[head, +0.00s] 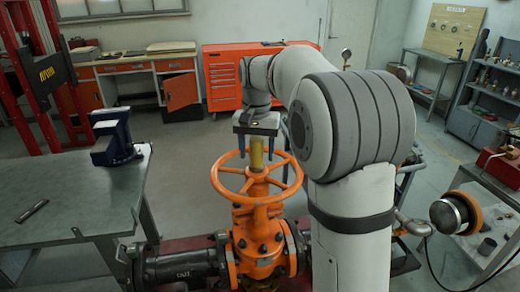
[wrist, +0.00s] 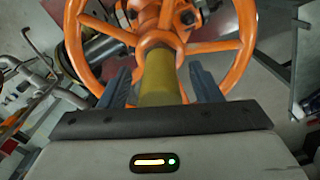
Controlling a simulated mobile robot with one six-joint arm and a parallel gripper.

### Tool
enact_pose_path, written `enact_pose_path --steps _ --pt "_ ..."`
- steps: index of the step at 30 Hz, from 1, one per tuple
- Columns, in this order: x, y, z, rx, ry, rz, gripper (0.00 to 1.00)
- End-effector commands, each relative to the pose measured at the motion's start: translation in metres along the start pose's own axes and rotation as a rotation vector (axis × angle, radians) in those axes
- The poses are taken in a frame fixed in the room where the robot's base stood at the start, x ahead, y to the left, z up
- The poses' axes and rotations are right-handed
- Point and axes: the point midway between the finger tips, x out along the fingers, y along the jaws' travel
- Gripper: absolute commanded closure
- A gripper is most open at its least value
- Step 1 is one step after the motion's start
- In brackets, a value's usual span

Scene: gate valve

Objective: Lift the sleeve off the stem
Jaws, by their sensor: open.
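The sleeve (head: 256,153) is a yellow cylinder standing upright at the hub of the orange handwheel (head: 230,192) on the gate valve (head: 262,240). In the wrist view the sleeve (wrist: 160,78) stands between the two blue-grey fingers of my gripper (wrist: 160,85). My gripper is open, with a gap on each side of the sleeve. In the head view my gripper (head: 262,150) points down over the valve, its fingers to either side of the sleeve. The stem is hidden; I cannot see it apart from the sleeve.
A grey workbench (head: 75,205) with a dark vise (head: 115,140) stands to the left. An orange tool cabinet (head: 222,80) stands behind. Black pipe (head: 180,268) runs left from the valve.

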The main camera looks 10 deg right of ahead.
Motion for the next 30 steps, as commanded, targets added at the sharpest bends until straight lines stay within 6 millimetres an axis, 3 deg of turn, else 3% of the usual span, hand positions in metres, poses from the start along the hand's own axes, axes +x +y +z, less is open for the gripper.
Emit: enact_pose_path --steps 2,19,26,30 --pt "0.000 0.000 0.000 0.000 0.000 0.000 0.43" --pt "0.000 -0.001 0.000 -0.001 0.000 0.000 0.90" --pt "-0.001 -0.001 0.000 -0.002 0.000 0.000 0.91" --pt "-0.012 -0.001 0.000 -0.002 0.003 -0.001 0.91"
